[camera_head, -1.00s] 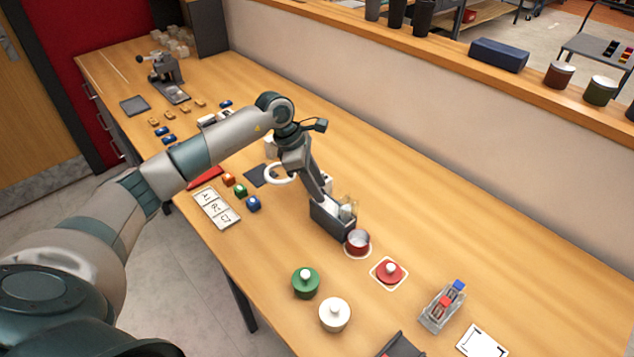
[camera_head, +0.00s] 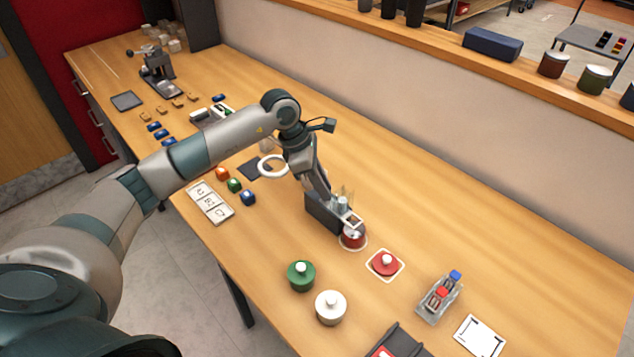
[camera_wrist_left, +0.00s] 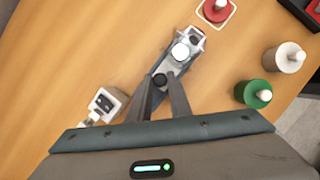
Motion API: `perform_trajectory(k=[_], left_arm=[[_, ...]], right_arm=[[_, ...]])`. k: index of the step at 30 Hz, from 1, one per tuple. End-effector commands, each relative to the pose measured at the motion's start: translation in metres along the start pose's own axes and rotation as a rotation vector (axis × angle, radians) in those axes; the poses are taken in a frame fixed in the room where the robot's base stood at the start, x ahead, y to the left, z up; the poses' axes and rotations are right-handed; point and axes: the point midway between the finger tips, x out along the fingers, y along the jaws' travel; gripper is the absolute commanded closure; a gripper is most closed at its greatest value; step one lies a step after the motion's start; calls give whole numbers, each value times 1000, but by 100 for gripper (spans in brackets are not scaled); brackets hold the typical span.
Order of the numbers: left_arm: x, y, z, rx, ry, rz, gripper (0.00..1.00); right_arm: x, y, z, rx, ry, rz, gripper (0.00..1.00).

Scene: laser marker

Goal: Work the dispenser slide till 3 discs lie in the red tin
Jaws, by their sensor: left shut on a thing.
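The dark grey disc dispenser (camera_head: 323,212) stands on the table, with a clear tube (camera_head: 343,201) on top. Its slide (camera_head: 351,221) sticks out at the front over the open red tin (camera_head: 352,242). The slide covers part of the tin's mouth, so I cannot tell what lies inside. My left gripper (camera_head: 325,194) is at the dispenser's rear end. In the left wrist view its fingers (camera_wrist_left: 162,84) are shut on a dark knob (camera_wrist_left: 160,80) of the slide, and a white round top (camera_wrist_left: 180,51) shows farther along. My right gripper is not in view.
A red lid (camera_head: 384,263) lies on a white-edged mat right of the tin. A white ring (camera_head: 272,167) is left of my gripper. The table behind the dispenser is clear.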

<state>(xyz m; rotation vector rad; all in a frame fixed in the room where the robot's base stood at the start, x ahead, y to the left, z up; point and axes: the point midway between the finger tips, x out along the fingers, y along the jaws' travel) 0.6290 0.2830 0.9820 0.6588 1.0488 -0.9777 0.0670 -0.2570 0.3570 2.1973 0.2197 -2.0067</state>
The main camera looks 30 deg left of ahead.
Motion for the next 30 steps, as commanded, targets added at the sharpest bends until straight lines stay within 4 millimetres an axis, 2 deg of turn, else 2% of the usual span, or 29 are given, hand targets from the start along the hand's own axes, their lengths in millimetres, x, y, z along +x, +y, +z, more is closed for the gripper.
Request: perform_trajectory(k=[5, 6, 8, 22, 30], left_arm=[[1, -3, 3, 3, -6, -8, 100], [1, -3, 3, 3, -6, -8, 75], [1, -3, 3, 3, -6, -8, 64], [0, -1, 0, 2, -4, -10, 64], [-7, 18, -16, -2, -2, -6, 64]], right_arm=[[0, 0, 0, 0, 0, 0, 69], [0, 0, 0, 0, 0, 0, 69], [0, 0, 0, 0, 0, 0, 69], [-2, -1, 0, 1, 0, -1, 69], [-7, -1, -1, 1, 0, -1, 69]])
